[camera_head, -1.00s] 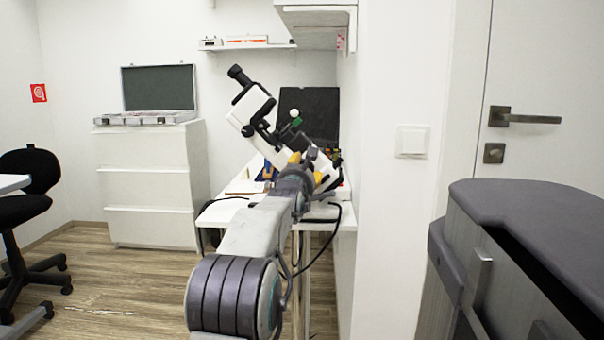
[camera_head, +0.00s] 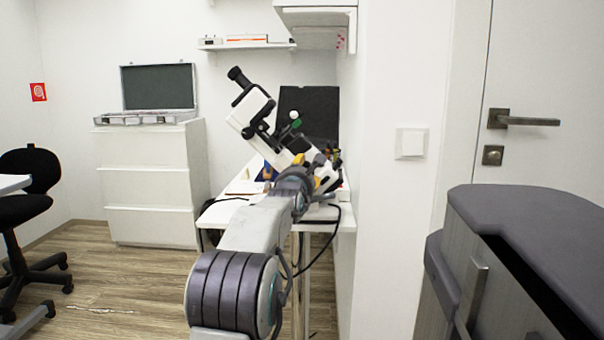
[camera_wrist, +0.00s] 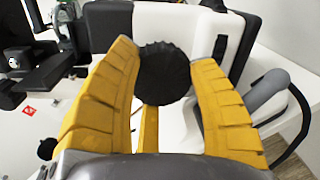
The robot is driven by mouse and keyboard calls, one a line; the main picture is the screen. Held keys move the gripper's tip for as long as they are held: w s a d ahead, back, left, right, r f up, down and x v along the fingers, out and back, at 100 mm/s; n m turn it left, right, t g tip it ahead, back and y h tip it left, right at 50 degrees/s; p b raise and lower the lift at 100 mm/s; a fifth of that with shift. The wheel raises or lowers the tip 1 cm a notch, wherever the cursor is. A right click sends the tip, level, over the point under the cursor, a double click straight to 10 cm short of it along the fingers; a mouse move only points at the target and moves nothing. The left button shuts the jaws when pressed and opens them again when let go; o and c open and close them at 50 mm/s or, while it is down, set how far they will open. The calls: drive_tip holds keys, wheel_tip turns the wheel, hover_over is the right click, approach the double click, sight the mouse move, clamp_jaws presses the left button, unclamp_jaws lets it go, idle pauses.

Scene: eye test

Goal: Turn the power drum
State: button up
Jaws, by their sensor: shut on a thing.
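The power drum, a black ridged round knob (camera_wrist: 163,73), sits on the white and black body of an eye instrument (camera_wrist: 165,25) in the wrist view. My gripper (camera_wrist: 163,58) has one yellow finger on each side of the knob and is shut on it. In the head view the instrument (camera_head: 250,108) stands tilted on a small white table. There my gripper (camera_head: 309,159) shows only as bits of yellow at the instrument's lower part, and the knob is hidden behind my wrist.
The white table (camera_head: 222,213) stands against the wall, with a dark panel (camera_head: 308,108) behind the instrument. A grey-topped cabinet (camera_head: 530,215) stands at the right.

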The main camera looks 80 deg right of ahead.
drive_tip(key=shift+f, duration=0.15)
drive_tip(key=o, duration=1.2)
drive_tip(key=shift+a, duration=0.1)
drive_tip(key=shift+w+a+r, duration=0.1)
drive_tip(key=shift+a, duration=2.85)
drive_tip(key=shift+a+r, duration=0.1)
drive_tip(key=shift+a, duration=2.8)
